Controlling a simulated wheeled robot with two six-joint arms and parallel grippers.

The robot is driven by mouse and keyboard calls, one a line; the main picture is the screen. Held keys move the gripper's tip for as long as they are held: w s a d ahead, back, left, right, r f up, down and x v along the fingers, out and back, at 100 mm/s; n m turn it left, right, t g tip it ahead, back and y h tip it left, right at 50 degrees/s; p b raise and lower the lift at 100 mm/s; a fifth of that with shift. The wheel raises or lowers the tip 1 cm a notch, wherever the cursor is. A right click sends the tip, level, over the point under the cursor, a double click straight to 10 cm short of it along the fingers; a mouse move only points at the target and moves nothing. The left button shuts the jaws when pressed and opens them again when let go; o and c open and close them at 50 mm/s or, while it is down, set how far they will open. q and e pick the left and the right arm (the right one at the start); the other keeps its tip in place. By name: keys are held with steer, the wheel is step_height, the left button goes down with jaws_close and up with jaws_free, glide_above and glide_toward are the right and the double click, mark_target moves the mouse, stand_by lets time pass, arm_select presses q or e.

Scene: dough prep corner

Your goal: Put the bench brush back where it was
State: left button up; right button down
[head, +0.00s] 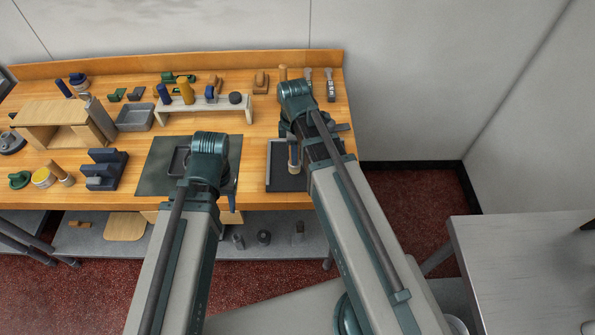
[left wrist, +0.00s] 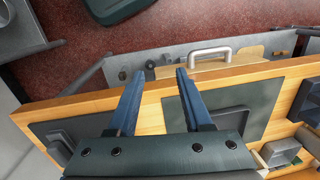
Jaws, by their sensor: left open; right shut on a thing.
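My right gripper (head: 297,132) is over the dark tray at the bench's right end, mostly hidden by its own arm. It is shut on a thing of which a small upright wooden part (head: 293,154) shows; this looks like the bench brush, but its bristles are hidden. Whether it touches the tray I cannot tell. My left gripper (left wrist: 159,98) is open and empty over the front of the bench. In the head view the left wrist covers most of it, above the dark green mat (head: 157,170).
The dark tray (head: 283,180) lies right of the mat. A white riser (head: 235,106) holds several small items behind. A wooden box (head: 50,117), grey bin (head: 135,117) and blue block-like stand (head: 104,168) are at left. A metal handle (left wrist: 196,56) shows below the bench edge.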

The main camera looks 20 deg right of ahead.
arm_select(q)
steer(key=shift+d+f, duration=0.15)
steer(key=shift+f, duration=0.4)
arm_select(e)
steer(key=shift+d+f, duration=0.15)
steer(key=shift+f, duration=0.45)
arm_select(q)
steer(key=shift+o, duration=0.7)
steer(key=shift+f+b, duration=0.3)
steer(key=shift+b, duration=0.2)
arm_select(e)
steer(key=shift+f, duration=0.25)
arm_select(q)
steer(key=o, duration=0.4)
steer(key=shift+d+r+p, duration=0.15)
steer(key=shift+r+p, duration=0.4)
arm_select(e)
steer(key=s+a+r+p, duration=0.25)
steer(key=s+a, duration=0.55)
steer(key=a, duration=0.4)
arm_select(q)
steer(key=shift+r+b, duration=0.35)
steer(key=shift+b, duration=0.55)
arm_select(e)
steer(key=w+d, duration=1)
steer(key=d, duration=0.1)
steer(key=shift+w+f, duration=0.2)
steer(key=shift+f, duration=0.15)
steer(key=shift+w, duration=0.1)
